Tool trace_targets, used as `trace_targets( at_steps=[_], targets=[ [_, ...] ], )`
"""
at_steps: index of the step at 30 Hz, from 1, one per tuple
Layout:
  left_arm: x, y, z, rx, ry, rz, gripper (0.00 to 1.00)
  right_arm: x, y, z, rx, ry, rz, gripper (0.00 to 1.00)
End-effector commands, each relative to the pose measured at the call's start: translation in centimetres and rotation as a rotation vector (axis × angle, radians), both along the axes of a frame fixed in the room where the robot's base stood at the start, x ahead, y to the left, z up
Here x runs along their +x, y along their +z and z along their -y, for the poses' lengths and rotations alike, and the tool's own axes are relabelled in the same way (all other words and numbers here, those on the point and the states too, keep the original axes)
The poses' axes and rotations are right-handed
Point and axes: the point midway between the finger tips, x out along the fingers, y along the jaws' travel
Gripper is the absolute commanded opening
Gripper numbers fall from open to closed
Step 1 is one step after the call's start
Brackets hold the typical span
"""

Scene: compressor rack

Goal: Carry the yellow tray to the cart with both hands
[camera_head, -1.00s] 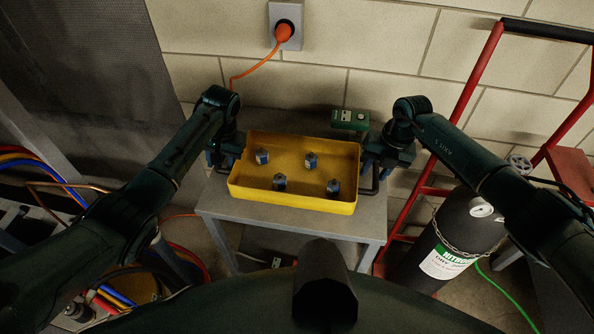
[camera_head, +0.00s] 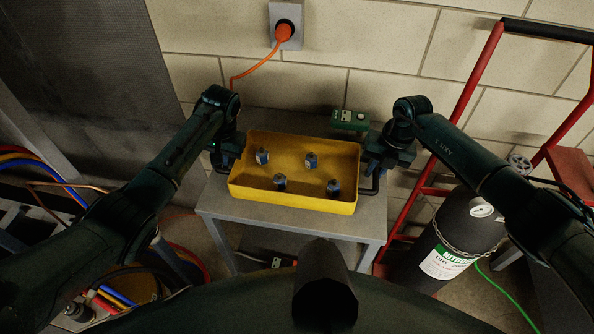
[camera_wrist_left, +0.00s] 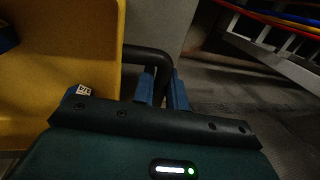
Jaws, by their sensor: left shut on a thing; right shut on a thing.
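The yellow tray (camera_head: 290,198) is level at the grey cart (camera_head: 228,208), over its top; I cannot tell whether it touches the surface. My left gripper (camera_head: 229,160) is at the tray's left end. In the left wrist view its blue fingers (camera_wrist_left: 160,90) are shut on the black handle (camera_wrist_left: 148,57) beside the tray's yellow wall (camera_wrist_left: 100,80). My right gripper (camera_head: 374,168) is at the tray's right end, shut on the handle there, mostly hidden by the wrist.
A green box (camera_head: 349,119) sits at the cart's back, behind the tray. A red hand truck (camera_head: 465,105) with a dark nitrogen cylinder (camera_head: 450,240) stands at right. An orange plug (camera_head: 284,31) hangs its cable down the wall. Hoses (camera_head: 40,165) lie at left.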

Motion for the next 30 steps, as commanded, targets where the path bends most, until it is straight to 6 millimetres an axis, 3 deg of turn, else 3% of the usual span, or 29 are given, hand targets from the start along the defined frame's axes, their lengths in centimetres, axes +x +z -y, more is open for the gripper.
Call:
trace_targets(
  at_steps=[8,21,30],
  targets=[
    [0.1,0.9,0.0,0.0,-0.001,0.004,0.0,0.1,1.0,0.0,0.002,-0.001,0.003,0.0],
    [0.1,4.8,0.0,0.0,-0.001,0.003,0.0,0.1,4.8,0.0,0.002,-0.001,0.003,0.0],
    [0.1,5.2,0.0,0.0,-0.001,0.003,0.0,0.1,5.2,0.0,0.002,0.0,0.002,0.0]
  ],
)
